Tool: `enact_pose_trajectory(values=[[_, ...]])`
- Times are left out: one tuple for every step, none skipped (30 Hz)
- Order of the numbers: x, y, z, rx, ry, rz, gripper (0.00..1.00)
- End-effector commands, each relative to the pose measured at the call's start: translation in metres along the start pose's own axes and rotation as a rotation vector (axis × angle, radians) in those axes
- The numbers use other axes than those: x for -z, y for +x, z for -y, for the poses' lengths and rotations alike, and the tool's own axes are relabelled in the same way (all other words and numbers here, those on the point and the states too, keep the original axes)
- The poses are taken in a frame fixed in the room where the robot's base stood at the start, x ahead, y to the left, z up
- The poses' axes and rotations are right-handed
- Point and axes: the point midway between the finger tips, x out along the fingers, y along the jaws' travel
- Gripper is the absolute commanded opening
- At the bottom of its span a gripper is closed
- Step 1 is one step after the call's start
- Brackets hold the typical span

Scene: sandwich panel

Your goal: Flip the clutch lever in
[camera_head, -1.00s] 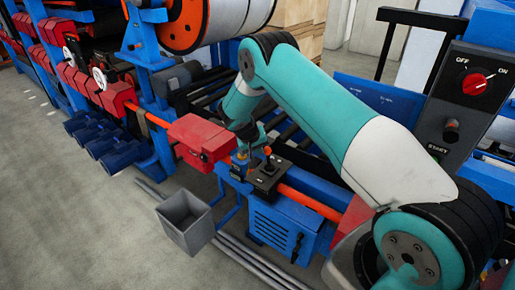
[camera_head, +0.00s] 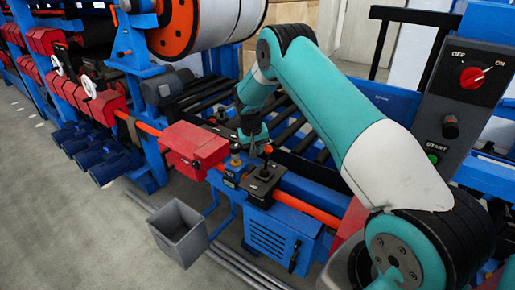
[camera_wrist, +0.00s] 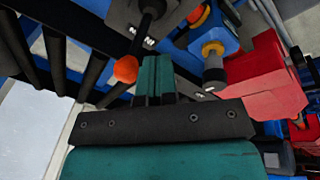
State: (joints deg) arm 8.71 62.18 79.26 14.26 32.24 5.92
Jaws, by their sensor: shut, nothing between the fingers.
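The clutch lever (camera_head: 266,163) is a black stick with an orange knob on a black plate, on top of the blue machine housing. Its orange knob (camera_wrist: 126,68) also shows in the wrist view, just left of my fingertips. My gripper (camera_head: 254,148) is shut and empty, just left of and close to the lever knob in the head view. In the wrist view my teal fingers (camera_wrist: 154,75) are pressed together beside the knob. I cannot tell whether they touch it. White lettering by the lever base is too small to read.
A yellow-ringed knob (camera_head: 235,150) stands left of the lever, with a red box (camera_head: 193,147) beyond it. Black rollers (camera_head: 213,100) lie behind. A dark panel with a red switch (camera_head: 472,77) stands at right. A grey bin (camera_head: 180,232) is on the floor.

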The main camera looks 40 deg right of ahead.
Motion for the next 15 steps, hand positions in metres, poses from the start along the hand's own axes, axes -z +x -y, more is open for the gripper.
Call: enact_pose_trajectory(values=[[0.000,0.000,0.001,0.000,0.000,0.000,0.00],[0.000,0.000,0.001,0.000,-0.001,0.000,0.00],[0.000,0.000,0.001,0.000,-0.001,0.000,0.00],[0.000,0.000,0.001,0.000,-0.001,0.000,0.00],[0.000,0.000,0.001,0.000,-0.001,0.000,0.00],[0.000,0.000,0.001,0.000,-0.001,0.000,0.00],[0.000,0.000,0.001,0.000,-0.001,0.000,0.00],[0.000,-0.001,0.001,0.000,-0.001,0.000,0.00],[0.000,-0.001,0.002,0.000,-0.002,0.000,0.00],[0.000,-0.003,0.003,0.000,-0.002,-0.001,0.00],[0.000,-0.004,0.004,0.000,-0.002,-0.001,0.00],[0.001,-0.007,0.007,0.000,-0.002,-0.001,0.00],[0.001,-0.010,0.009,0.000,-0.001,-0.001,0.00],[0.002,-0.013,0.012,0.000,-0.001,-0.001,0.00],[0.002,-0.018,0.016,0.000,0.001,-0.002,0.00]])
